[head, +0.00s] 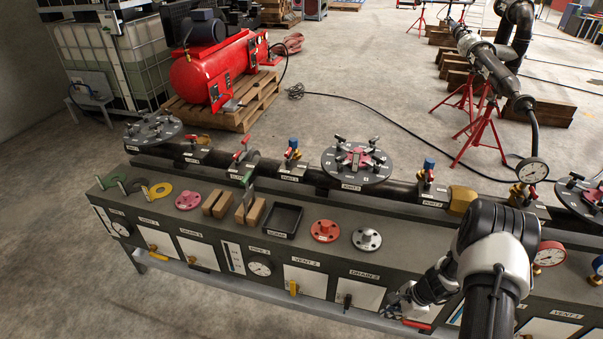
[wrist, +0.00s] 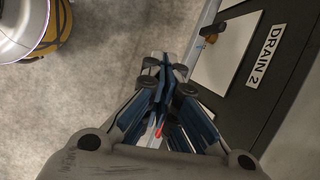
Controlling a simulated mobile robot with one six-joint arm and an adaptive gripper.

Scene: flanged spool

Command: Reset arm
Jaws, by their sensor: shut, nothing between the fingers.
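My gripper (head: 393,307) is in front of the bench's front face in the head view, low and near the panel labelled DRAIN 2 (head: 364,274). My arm comes in from the right and bends down to it. In the wrist view my gripper (wrist: 166,66) points away from the camera with its blue-grey fingers together and nothing between them. The DRAIN 2 label (wrist: 265,55) and a white panel (wrist: 229,52) lie to its right there. Part of the bench behind my arm is hidden.
The long grey bench (head: 180,222) carries a black tray (head: 284,220), a red flange (head: 325,231) and a grey flange (head: 366,239). Behind them runs a dark pipe with a round flanged disc (head: 357,182). Handles and gauges stick out of the bench front. Concrete floor (head: 200,311) lies clear in front.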

